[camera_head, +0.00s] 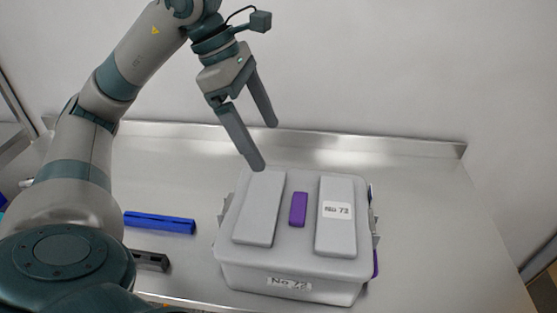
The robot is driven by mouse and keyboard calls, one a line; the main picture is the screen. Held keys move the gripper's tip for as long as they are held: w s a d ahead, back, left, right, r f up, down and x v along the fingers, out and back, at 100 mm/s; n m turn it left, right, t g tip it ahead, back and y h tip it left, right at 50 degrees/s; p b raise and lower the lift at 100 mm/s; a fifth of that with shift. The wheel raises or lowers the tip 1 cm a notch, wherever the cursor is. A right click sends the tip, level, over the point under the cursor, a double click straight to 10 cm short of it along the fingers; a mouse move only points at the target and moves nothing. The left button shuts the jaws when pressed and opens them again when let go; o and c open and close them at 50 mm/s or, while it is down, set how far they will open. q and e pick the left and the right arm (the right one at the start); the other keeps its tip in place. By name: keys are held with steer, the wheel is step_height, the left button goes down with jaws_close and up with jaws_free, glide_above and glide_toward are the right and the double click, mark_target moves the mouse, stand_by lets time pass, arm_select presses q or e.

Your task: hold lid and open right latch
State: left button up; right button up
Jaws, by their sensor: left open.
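A grey box with a closed-looking grey lid (298,256) stands on the metal table. The lid has two raised grey pads and a purple piece (298,209) between them. A label reading "No 73" is on the right pad and another label is on the front wall. On the box's right side, a purple latch (376,264) shows only in part, so its state is unclear. My left gripper (264,146) is open and empty. Its fingers point down, over the back left of the lid in the picture. My right gripper is out of view.
A blue bar (160,222) lies on the table left of the box, with a dark grey bar (150,261) nearer my arm. The steel table (440,220) is clear to the right of the box. A raised metal edge and a white wall are behind.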

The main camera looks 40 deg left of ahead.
mark_target(298, 205)
arm_select(q)
steer(key=p+x, duration=0.3)
steer(key=x, duration=1.4)
steer(key=shift+d, duration=0.1)
steer(key=shift+c, duration=0.7)
